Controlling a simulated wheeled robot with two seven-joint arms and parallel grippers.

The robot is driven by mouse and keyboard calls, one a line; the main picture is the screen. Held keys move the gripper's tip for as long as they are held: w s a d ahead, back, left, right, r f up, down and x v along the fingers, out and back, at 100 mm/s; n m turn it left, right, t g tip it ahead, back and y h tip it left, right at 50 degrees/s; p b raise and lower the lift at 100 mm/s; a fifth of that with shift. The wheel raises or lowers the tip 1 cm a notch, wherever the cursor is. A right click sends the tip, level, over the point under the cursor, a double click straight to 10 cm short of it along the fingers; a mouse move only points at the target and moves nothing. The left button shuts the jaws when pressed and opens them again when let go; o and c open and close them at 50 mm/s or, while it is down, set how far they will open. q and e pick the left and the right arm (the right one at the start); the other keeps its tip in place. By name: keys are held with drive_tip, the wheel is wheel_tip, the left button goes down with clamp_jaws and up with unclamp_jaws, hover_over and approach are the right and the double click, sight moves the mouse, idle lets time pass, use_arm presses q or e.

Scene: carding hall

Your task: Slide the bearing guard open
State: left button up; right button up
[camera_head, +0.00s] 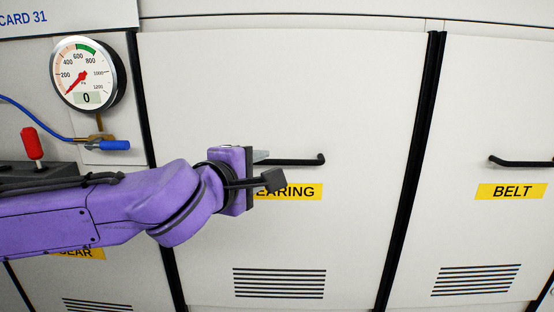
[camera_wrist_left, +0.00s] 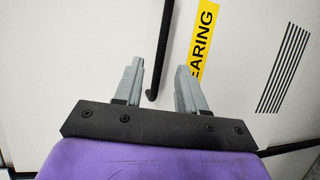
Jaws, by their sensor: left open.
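The bearing guard (camera_head: 290,90) is a large off-white panel with a yellow label (camera_head: 300,191); the label's first letter is hidden by my left arm. Its black bar handle (camera_head: 300,162) runs level above the label, with its left end hidden behind my gripper. My left gripper (camera_head: 262,157) is at the left end of this handle. In the left wrist view, the open grey fingers of my left gripper (camera_wrist_left: 160,68) lie either side of the handle (camera_wrist_left: 161,55) in the picture. I see no finger touching it; the depth is unclear. My right gripper is out of view.
The belt guard (camera_head: 490,100), with its own handle (camera_head: 522,162), is at the right across a dark gap. A pressure gauge (camera_head: 87,75), a blue-handled valve (camera_head: 114,145) and a red lever (camera_head: 32,143) are at the left, near my arm. Slotted vents (camera_head: 279,283) lie below the label.

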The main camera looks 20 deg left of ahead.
sight(277, 163)
use_arm(q)
drive_tip(key=p+x, duration=0.1)
drive_tip(key=x, duration=0.8)
clamp_jaws()
drive_tip(key=shift+f, duration=0.15)
